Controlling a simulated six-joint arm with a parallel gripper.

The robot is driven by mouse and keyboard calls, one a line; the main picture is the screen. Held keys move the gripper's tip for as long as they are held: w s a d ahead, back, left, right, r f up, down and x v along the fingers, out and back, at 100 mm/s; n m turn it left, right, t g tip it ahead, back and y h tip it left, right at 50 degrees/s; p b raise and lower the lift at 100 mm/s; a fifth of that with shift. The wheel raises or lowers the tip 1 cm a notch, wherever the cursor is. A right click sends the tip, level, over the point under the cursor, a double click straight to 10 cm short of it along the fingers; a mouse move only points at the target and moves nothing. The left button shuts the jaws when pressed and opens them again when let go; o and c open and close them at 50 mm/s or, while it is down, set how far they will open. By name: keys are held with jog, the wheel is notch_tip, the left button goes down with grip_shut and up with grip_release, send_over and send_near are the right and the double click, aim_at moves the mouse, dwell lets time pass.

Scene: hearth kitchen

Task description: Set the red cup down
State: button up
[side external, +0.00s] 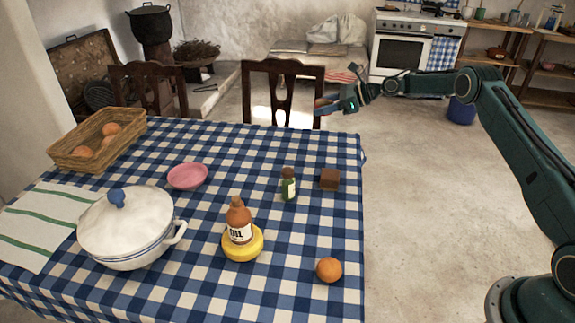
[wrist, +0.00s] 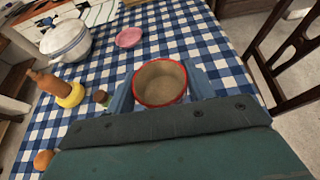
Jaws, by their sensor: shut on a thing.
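The red cup (wrist: 160,83) is between the two fingers of my gripper (wrist: 161,92) in the wrist view. I look down into its round red rim and brownish inside, which appears empty. In the side view my gripper (side external: 328,106) is shut on the cup near the table's far right corner, in front of a chair back. There the cup is small and partly hidden by the fingers. It appears held up in the air; its exact height over the tablecloth and its base cannot be made out.
The blue checked table (side external: 225,145) holds a pink bowl (side external: 187,176), white pot (side external: 128,240), oil bottle (side external: 239,218) at a yellow object (side external: 243,246), green bottle (side external: 288,186), brown block (side external: 329,179), orange (side external: 328,269) and basket (side external: 75,157). Chairs (side external: 283,75) stand behind. Bare cloth lies around the block.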

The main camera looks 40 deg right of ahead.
send_over(320, 165)
notch_tip(320, 165, down, 16)
jog(key=shift+a+f, duration=0.1)
dwell(0.5)
jog(key=shift+f, duration=1.9)
jog(key=shift+f, duration=0.15)
jog(key=o, duration=1)
jog(key=shift+o, duration=0.2)
jog(key=shift+r, duration=0.2)
jog(key=shift+v, duration=5.95)
